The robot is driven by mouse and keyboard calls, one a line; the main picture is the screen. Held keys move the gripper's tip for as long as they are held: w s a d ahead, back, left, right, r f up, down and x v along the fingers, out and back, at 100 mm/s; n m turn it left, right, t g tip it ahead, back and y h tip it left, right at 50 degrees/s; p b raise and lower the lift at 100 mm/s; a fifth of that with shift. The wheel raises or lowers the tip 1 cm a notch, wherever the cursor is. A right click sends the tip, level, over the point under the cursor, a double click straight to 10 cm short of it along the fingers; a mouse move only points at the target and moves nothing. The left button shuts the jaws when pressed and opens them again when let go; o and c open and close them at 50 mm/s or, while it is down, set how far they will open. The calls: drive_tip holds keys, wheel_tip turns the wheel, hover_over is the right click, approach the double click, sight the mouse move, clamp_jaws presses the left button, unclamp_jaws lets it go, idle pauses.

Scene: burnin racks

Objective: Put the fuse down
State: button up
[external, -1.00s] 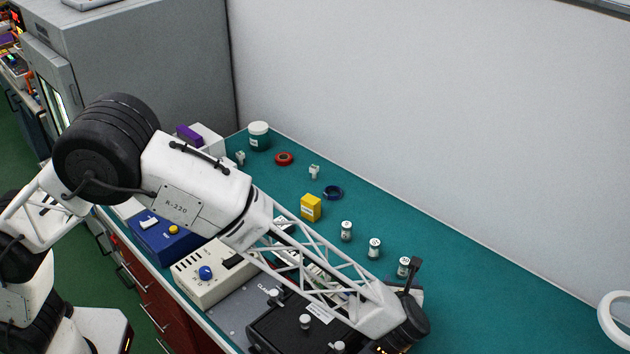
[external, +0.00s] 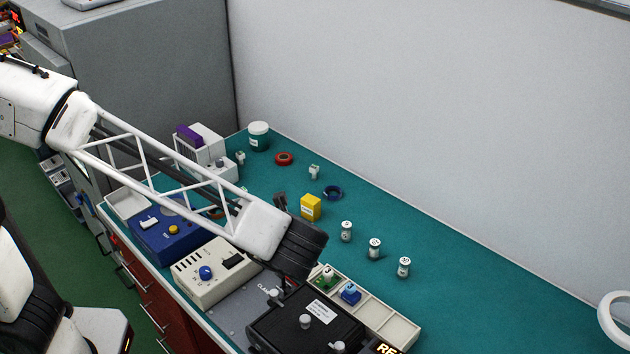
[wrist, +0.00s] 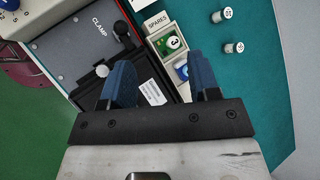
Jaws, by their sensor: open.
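My gripper (wrist: 163,82) is open, with nothing between its two blue fingers in the wrist view. The tray, labelled SPARES in the wrist view, holds a green part with a white numbered top (external: 328,277) and a blue part with a white top (external: 350,292) in separate compartments. Three small white cylinders (external: 346,231) stand upright on the bench. I cannot tell which part is the fuse.
A black clamp fixture (external: 305,320) on a grey plate lies beside the tray. A cream box with a blue knob (external: 205,273), a blue box (external: 165,240) and a yellow box (external: 311,207) stand nearby. The green bench is clear on the right.

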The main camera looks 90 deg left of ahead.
drive_tip(key=s+d+r+n+h, duration=0.1)
drive_tip(key=s+d+n+h, duration=0.2)
drive_tip(key=s, duration=0.9)
drive_tip(key=s+d+r+n+t+h, duration=0.1)
drive_tip(key=s+n, duration=0.4)
drive_tip(key=s, duration=0.8)
drive_tip(key=s+d+r+n+t+h, duration=0.1)
drive_tip(key=s+d+n+h, duration=0.2)
drive_tip(key=s, duration=1)
drive_tip(key=shift+s+d+r+n+h, duration=0.15)
drive_tip(key=shift+s+d+n+h, duration=0.2)
drive_tip(key=shift+d+h, duration=0.55)
